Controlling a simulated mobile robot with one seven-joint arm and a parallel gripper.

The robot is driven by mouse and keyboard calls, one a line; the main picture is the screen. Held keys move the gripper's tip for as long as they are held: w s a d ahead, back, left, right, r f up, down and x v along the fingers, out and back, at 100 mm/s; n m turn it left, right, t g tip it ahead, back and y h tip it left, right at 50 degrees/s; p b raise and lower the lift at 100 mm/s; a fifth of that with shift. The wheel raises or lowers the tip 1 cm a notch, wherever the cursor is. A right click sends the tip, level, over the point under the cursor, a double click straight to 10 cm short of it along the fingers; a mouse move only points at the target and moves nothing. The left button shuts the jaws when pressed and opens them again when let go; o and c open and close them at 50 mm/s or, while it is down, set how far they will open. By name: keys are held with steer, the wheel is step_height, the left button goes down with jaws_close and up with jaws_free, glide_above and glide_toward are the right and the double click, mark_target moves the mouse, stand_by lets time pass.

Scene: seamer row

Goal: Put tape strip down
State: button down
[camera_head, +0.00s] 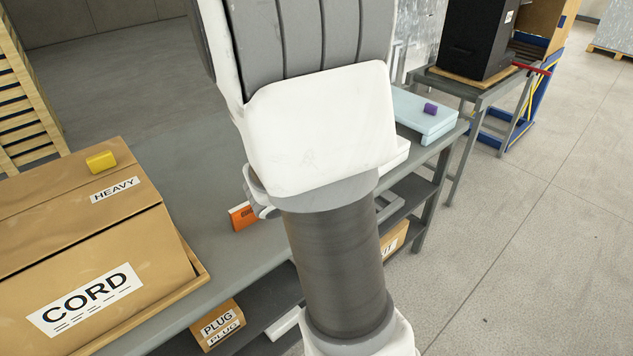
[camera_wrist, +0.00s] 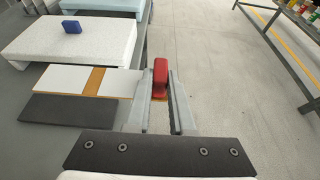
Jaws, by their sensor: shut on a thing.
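My gripper (camera_wrist: 159,92) is shut on a small red piece (camera_wrist: 160,72) with rounded edges, in the middle of the wrist view. An orange patch shows low between the fingers, under the red piece. I cannot tell for sure that the red piece is the tape strip. Left of the fingers lies a white panel (camera_wrist: 61,80) with an orange-brown band (camera_wrist: 95,81) across it. In the head view my own arm hides the gripper and what it holds.
A white slab (camera_wrist: 105,41) bears a blue block (camera_wrist: 72,27). In the head view, a carton marked CORD (camera_head: 150,262) with a yellow block (camera_head: 101,162) stands on the grey table (camera_head: 165,150). A light blue slab (camera_head: 413,110) bears a purple block (camera_head: 430,109). An orange item (camera_head: 240,217) lies beside my arm.

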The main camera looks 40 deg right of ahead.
steer(key=shift+w+d+f, duration=0.1)
steer(key=shift+f, duration=0.1)
steer(key=w+f+b, duration=0.1)
steer(key=w+f, duration=0.1)
steer(key=w, duration=0.1)
steer(key=w+f+b, duration=0.1)
steer(key=w+f, duration=0.1)
steer(key=w, duration=0.2)
steer(key=w+f+b, duration=0.1)
steer(key=w+f, duration=0.2)
steer(key=w, duration=0.1)
steer(key=shift+w+a, duration=0.2)
steer(key=shift+f+b, duration=1.05)
steer(key=shift+f, duration=0.85)
steer(key=shift+f, duration=0.2)
steer(key=c, duration=0.8)
jaws_free()
